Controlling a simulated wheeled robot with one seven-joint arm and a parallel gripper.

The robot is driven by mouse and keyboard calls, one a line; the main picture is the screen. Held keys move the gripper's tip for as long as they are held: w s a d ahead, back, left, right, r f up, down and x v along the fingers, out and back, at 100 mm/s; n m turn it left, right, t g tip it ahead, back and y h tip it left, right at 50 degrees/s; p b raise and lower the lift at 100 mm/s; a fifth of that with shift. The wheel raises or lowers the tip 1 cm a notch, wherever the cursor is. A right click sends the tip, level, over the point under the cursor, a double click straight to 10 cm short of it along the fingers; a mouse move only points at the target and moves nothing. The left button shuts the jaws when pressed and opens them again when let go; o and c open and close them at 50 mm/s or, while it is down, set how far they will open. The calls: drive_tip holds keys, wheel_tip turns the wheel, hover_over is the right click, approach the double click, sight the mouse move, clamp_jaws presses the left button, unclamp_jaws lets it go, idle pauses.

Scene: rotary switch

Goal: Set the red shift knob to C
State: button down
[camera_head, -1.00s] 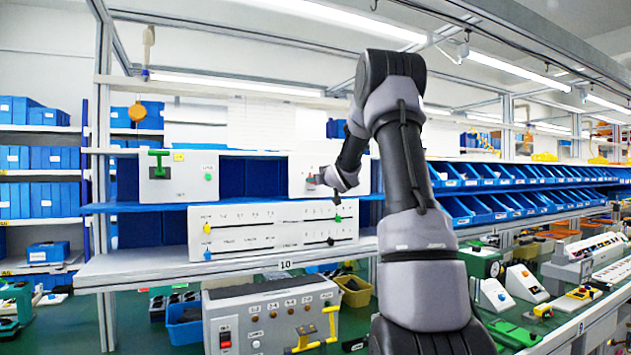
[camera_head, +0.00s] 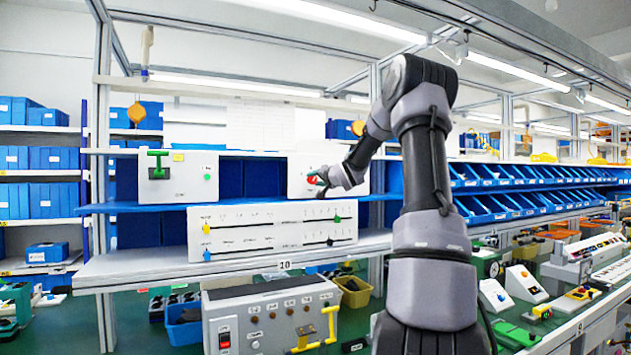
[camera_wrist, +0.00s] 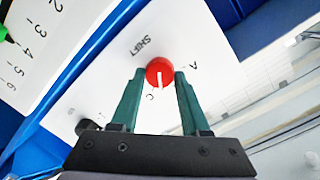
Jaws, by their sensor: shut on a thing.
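The red shift knob (camera_wrist: 158,66) sits on a white panel (camera_wrist: 110,62) marked SHIFT in the wrist view. Letters A and C show beside it; no other position letter is clear. Its white line points down the picture, near C and slightly to its right. My gripper (camera_wrist: 159,75) has its green fingers on either side of the knob, shut on it. In the head view the knob (camera_head: 313,178) shows at the left of my gripper (camera_head: 322,181), partly covered by it, on the right white panel (camera_head: 300,166).
A wide white slider panel (camera_head: 230,232) with green, yellow and blue handles stands just below. A white box with a green handle (camera_head: 158,160) stands to the left. Blue bins (camera_head: 470,208) line the right shelves. A dark round part (camera_wrist: 86,126) shows at the lower left of the wrist view.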

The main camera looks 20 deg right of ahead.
drive_tip(key=m, duration=0.4)
drive_tip(key=shift+d+f+m+y, duration=0.1)
drive_tip(key=shift+m+y, duration=0.2)
idle(0.4)
drive_tip(key=shift+c, duration=2)
unclamp_jaws()
drive_tip(key=s, duration=1)
drive_tip(key=shift+s+d+r, duration=0.4)
